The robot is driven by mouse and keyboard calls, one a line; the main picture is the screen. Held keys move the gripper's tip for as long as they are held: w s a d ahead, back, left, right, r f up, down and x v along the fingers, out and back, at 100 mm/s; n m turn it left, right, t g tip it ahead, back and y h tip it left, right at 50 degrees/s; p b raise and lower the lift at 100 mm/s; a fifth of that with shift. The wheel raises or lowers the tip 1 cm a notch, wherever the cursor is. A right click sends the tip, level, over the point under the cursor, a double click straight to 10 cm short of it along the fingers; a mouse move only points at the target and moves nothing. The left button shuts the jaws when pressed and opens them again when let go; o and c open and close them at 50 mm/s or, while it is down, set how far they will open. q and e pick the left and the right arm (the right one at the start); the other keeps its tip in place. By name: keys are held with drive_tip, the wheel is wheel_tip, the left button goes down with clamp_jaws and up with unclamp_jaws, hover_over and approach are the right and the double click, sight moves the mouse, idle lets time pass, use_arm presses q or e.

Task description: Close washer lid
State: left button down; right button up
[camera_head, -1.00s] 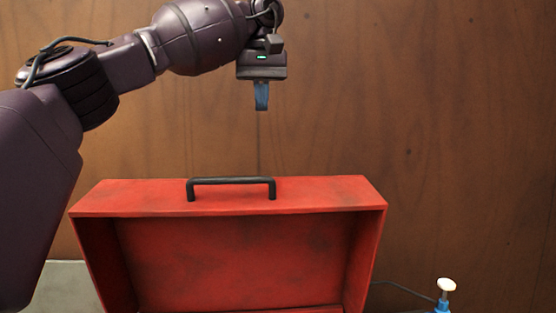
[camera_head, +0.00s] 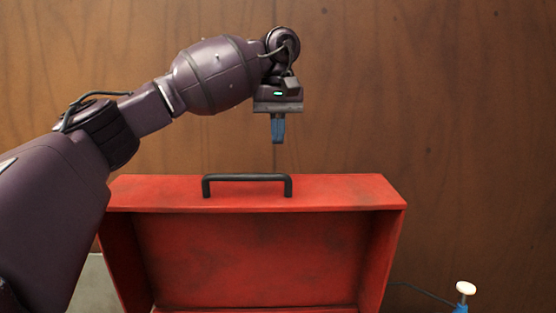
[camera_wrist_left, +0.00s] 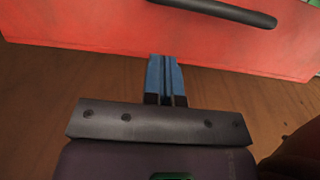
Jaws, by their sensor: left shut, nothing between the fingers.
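The red lid (camera_head: 257,262) stands raised in the head view, its hollow inner side facing me. A black bar handle (camera_head: 247,178) is fixed on its top edge, and the handle also shows in the left wrist view (camera_wrist_left: 222,11). My left gripper (camera_head: 278,141) points down above the lid's top edge, near the right end of the handle, with a gap below it. Its blue fingers (camera_wrist_left: 165,78) are shut with nothing between them. In the wrist view the red lid face (camera_wrist_left: 110,38) lies just ahead of the fingertips. My right gripper is out of view.
A brown wooden wall (camera_head: 480,130) rises behind the lid. A blue bottle with a white knob (camera_head: 466,288) stands at the lower right, near a dark cable (camera_head: 425,292). A pale grey surface (camera_head: 95,290) shows at the lower left.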

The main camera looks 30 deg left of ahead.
sight(278, 195)
use_arm(q)
drive_tip(key=f, duration=0.2)
drive_tip(key=s+f, duration=0.1)
drive_tip(key=shift+d+f, duration=0.3)
drive_tip(key=shift+f, duration=0.1)
drive_tip(key=shift+s+d+f, duration=0.35)
drive_tip(key=shift+s+f, duration=0.2)
drive_tip(key=shift+f, duration=0.1)
